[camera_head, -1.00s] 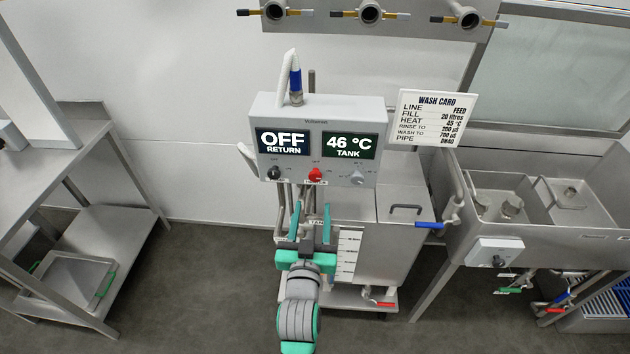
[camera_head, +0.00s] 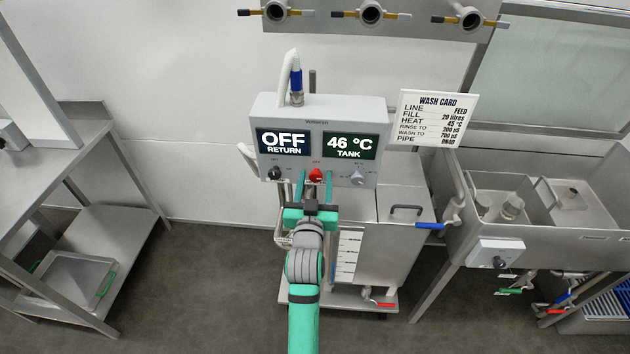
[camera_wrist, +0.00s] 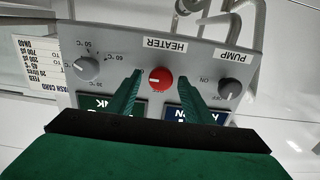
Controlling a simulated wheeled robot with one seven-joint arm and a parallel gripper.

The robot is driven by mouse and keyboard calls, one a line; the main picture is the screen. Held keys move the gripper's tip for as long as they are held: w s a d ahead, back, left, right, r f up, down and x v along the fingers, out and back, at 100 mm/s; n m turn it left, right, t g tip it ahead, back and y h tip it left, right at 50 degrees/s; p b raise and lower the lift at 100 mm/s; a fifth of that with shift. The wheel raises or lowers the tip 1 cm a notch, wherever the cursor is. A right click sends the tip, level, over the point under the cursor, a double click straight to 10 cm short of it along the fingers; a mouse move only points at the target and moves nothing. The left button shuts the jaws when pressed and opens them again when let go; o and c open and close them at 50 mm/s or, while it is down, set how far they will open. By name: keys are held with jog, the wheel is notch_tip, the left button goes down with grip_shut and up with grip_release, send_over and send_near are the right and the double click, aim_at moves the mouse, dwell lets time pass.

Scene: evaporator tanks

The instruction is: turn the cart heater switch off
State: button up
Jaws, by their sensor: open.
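The cart heater switch is a red knob (camera_head: 316,174) at the bottom middle of the grey control box (camera_head: 318,116). In the wrist view the red knob (camera_wrist: 160,79) sits under the HEATER label (camera_wrist: 167,46), and the view is upside down. My gripper (camera_head: 315,180) is open. In the wrist view its two green fingers (camera_wrist: 160,90) stand on either side of the red knob, with visible gaps; I cannot tell whether the tips reach its depth. The knob's pointer setting is too small to read. The displays read OFF RETURN and 46 °C TANK.
A black PUMP knob (camera_head: 274,173) and a grey temperature knob (camera_head: 357,178) flank the red knob. A wash card (camera_head: 437,117) stands right of the box. A steel sink (camera_head: 540,205) is at the right, a steel shelf (camera_head: 75,240) at the left.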

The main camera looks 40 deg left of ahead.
jog(key=shift+w, duration=0.15)
jog(key=shift+c, duration=0.9)
jog(key=shift+d, duration=0.1)
jog(key=c, duration=0.8)
jog(key=shift+c, duration=0.2)
